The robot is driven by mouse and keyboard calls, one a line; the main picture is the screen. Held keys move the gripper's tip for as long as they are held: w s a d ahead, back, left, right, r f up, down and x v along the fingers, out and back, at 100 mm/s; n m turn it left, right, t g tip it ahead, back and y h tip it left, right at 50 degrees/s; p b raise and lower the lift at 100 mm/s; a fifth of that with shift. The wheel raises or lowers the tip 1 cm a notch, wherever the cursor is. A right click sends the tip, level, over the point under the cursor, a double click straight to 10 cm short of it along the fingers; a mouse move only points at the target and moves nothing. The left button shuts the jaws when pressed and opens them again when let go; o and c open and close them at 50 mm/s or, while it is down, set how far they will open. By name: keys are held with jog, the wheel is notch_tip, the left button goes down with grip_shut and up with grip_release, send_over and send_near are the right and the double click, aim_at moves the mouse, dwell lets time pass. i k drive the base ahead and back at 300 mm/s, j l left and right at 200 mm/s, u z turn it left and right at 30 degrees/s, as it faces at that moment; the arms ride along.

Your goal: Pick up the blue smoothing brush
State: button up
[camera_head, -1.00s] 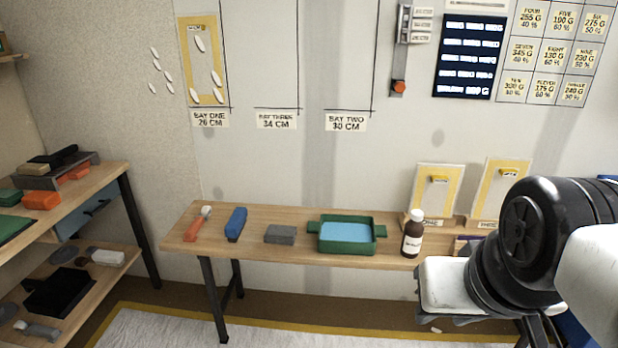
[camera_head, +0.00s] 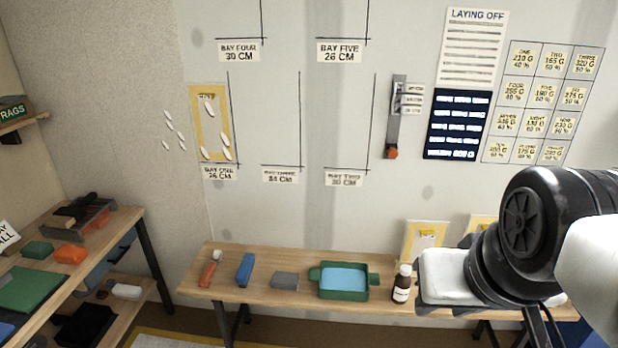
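A blue oblong object (camera_head: 244,269), which looks like the blue smoothing brush, lies on the wooden bench (camera_head: 390,312) against the wall. It sits between an orange-handled tool (camera_head: 209,268) on its left and a grey block (camera_head: 285,281) on its right, apart from both. Its bristles cannot be made out. My black and white arm fills the right side of the view, well to the right of the blue object. My gripper's fingers do not show.
A green tray with light blue inside (camera_head: 343,280) and a brown bottle (camera_head: 402,284) stand farther right on the bench. A side shelf unit (camera_head: 121,222) at left holds a green mat (camera_head: 28,288) and several items. Bay labels and charts cover the wall.

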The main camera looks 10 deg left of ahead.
aim_at(242, 277)
jog(key=i+j, duration=0.25)
jog(key=j, duration=0.2)
jog(key=i+j, duration=0.25)
jog(key=j, duration=0.15)
jog(key=i+j, duration=0.2)
jog(key=j, duration=0.25)
jog(key=i+j, duration=0.25)
jog(key=j, duration=0.15)
jog(key=i+j, duration=0.25)
jog(key=j, duration=0.2)
jog(key=i+j, duration=0.25)
jog(key=j, duration=0.15)
